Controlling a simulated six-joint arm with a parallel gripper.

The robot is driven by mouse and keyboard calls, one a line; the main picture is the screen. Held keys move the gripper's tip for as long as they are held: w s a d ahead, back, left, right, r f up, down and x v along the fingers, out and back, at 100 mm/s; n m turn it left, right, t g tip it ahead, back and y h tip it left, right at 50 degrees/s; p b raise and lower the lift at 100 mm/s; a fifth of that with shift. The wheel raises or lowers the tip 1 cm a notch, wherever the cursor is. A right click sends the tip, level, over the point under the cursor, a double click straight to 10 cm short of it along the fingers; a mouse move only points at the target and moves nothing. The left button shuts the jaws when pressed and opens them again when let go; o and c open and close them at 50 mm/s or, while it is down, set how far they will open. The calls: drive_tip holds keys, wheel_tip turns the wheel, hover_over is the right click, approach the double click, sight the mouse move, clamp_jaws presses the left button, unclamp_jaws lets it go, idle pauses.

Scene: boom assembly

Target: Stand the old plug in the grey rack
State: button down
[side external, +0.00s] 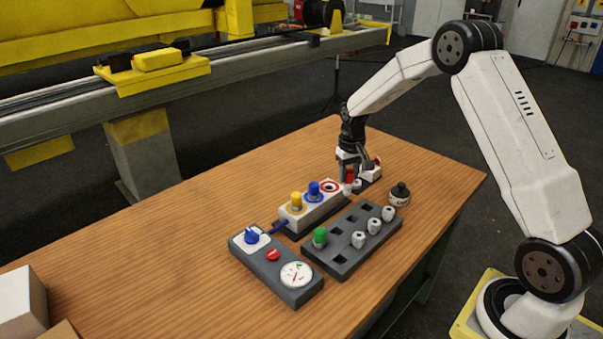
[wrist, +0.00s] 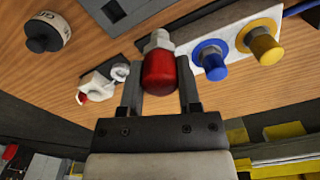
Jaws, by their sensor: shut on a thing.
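My gripper (wrist: 161,92) is shut on a red plug (wrist: 160,70) with a pale metal tip that points away from the wrist. The red plug (side external: 350,175) also shows partly in the side external view, beside the far end of the white socket block. The block's red-ringed socket (side external: 329,187) looks empty there. The grey rack (side external: 336,247) lies in front of the block, with a green-capped plug (side external: 320,236) and several pale plugs (side external: 374,226) standing in it. Some of its square holes are open.
The white block holds a blue plug (side external: 313,189) and a yellow plug (side external: 296,201). A grey control box (side external: 266,270) lies nearby. A black-capped jar (side external: 399,194) stands behind the rack. A white item (wrist: 100,84) lies near my gripper.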

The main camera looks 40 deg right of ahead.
sight(354, 207)
drive_tip(key=s+n, duration=0.1)
drive_tip(key=s, duration=0.1)
drive_tip(key=s+a, duration=0.1)
drive_tip(key=shift+s+f+n, duration=0.15)
drive_tip(key=shift+s+n, duration=0.2)
drive_tip(key=shift+n, duration=0.05)
drive_tip(key=shift+f, duration=0.1)
drive_tip(key=shift+f, duration=2.3)
drive_tip(key=shift+f, duration=1.9)
idle(0.9)
drive_tip(key=shift+c, duration=1.1)
unclamp_jaws()
drive_tip(key=shift+r, duration=0.1)
wheel_tip(354, 207, up, 7)
